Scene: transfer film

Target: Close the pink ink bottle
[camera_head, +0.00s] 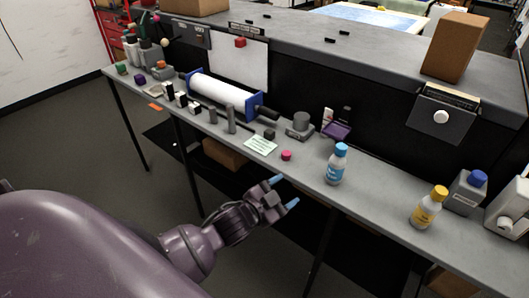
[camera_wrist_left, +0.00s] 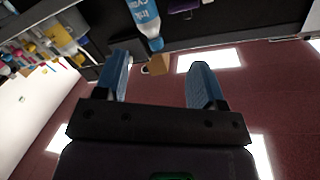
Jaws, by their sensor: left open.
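A small pink cap-like piece (camera_head: 286,155) lies on the grey bench in the head view. I cannot make out a pink ink bottle body in the head view. My left gripper (camera_head: 284,192) is open and empty, just off the bench's front edge and below the pink piece. Its two blue fingers (camera_wrist_left: 160,70) stand wide apart in the left wrist view, with nothing held between them. My right gripper is not in view.
A cyan ink bottle (camera_head: 336,165) with a blue cap stands upright to the right of the pink piece; it also shows in the left wrist view (camera_wrist_left: 143,12). A yellow bottle (camera_head: 428,209) stands farther right.

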